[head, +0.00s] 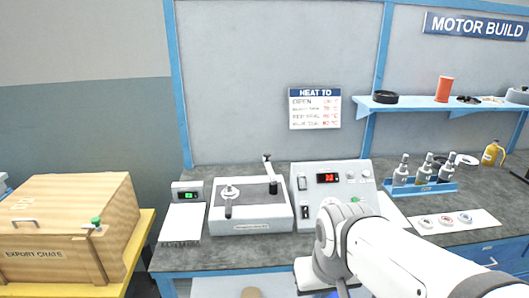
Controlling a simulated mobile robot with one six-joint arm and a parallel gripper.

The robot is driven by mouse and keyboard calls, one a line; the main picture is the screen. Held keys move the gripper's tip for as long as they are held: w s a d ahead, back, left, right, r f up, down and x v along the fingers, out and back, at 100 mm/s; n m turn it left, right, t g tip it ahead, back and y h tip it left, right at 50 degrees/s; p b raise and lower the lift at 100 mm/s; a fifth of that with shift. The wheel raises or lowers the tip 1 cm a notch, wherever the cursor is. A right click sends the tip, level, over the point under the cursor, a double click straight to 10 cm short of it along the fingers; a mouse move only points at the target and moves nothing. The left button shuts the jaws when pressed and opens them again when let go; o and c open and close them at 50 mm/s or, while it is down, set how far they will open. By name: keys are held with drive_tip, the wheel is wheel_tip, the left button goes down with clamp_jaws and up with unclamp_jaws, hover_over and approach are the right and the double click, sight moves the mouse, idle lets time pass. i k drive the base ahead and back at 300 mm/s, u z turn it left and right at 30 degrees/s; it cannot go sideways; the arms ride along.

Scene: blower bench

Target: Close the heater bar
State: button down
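A pale grey bench unit (247,218) stands on the bench, left of the middle. A dark upright bar with a pale knob (268,172) rises from its back right; it looks like the raised heater bar, though I cannot be sure. A small round fitting with a short dark handle (229,193) is on the unit's left top. My arm comes in from the lower right, and my gripper (318,275) is low in front of the bench, apart from the unit. Its fingers cannot be made out, so its opening is unclear.
A control box (335,180) with a red display stands right of the unit, partly behind my arm. A small meter (187,191) is at left. A blue bottle rack (424,188) and a white strip with small rings (450,222) lie right. A wooden crate (60,225) stands far left.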

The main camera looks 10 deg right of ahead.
sight(272, 176)
drive_tip(key=i, duration=1)
drive_tip(key=z, duration=0.05)
